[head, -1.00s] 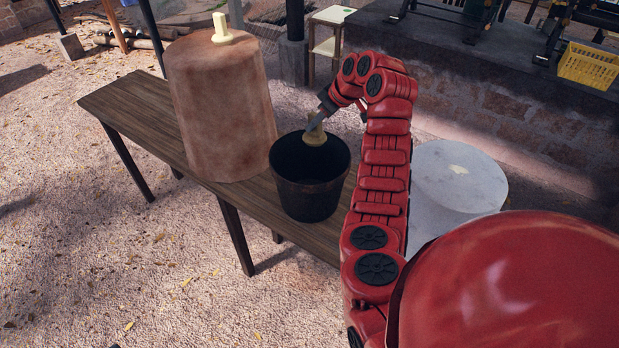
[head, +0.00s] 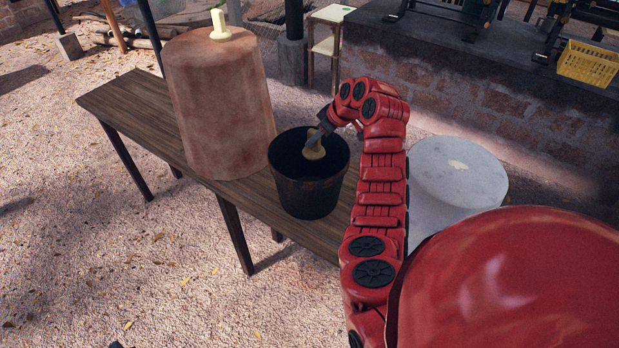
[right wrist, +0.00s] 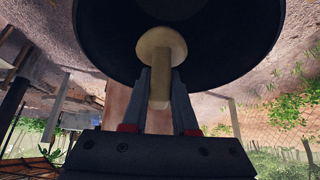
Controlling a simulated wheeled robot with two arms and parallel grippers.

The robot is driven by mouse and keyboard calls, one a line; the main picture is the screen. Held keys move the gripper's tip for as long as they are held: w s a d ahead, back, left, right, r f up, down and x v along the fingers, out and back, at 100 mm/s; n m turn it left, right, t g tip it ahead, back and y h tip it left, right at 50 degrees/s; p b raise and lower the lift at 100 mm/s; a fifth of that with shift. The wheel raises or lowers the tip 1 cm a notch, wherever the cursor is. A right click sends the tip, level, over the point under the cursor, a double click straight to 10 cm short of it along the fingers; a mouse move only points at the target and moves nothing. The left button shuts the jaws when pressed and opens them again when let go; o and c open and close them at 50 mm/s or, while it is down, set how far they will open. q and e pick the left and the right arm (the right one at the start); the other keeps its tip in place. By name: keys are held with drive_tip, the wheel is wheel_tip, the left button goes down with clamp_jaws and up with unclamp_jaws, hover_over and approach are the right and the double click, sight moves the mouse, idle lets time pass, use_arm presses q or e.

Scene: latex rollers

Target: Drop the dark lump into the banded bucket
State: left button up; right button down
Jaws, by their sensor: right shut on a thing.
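My right gripper (head: 319,138) is shut on a tan, mushroom-shaped lump (head: 314,151), browner than the pale pieces nearby. In the right wrist view the two fingers pinch the stem of the lump (right wrist: 161,52), and its rounded head points away from the gripper. The lump is at the mouth of a dark bucket (head: 308,194), seen against its dark inside; how deep it sits, I cannot tell. The bucket stands upright on the wooden bench, with faint bands round its side. The bucket (right wrist: 235,45) fills the top of the wrist view. My left gripper is not in view.
A tall reddish-brown drum (head: 220,110) with a cream piece (head: 219,25) on top stands left of the bucket on the narrow bench (head: 125,98). A white drum (head: 450,200) with a pale flat piece (head: 458,165) is right of my arm. A yellow crate (head: 588,65) is far right.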

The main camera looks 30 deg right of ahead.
drive_tip(key=c, duration=0.7)
unclamp_jaws()
drive_tip(key=shift+r, duration=0.1)
drive_tip(key=shift+c, duration=0.2)
drive_tip(key=shift+o, duration=0.7)
drive_tip(key=shift+s+r, duration=0.1)
drive_tip(key=b+v, duration=0.3)
drive_tip(key=v, duration=0.1)
drive_tip(key=shift+s+d, duration=0.1)
drive_tip(key=shift+s, duration=0.05)
drive_tip(key=p+v, duration=0.9)
drive_tip(key=v, duration=0.3)
drive_tip(key=shift+r+p, duration=0.4)
drive_tip(key=shift+s, duration=0.15)
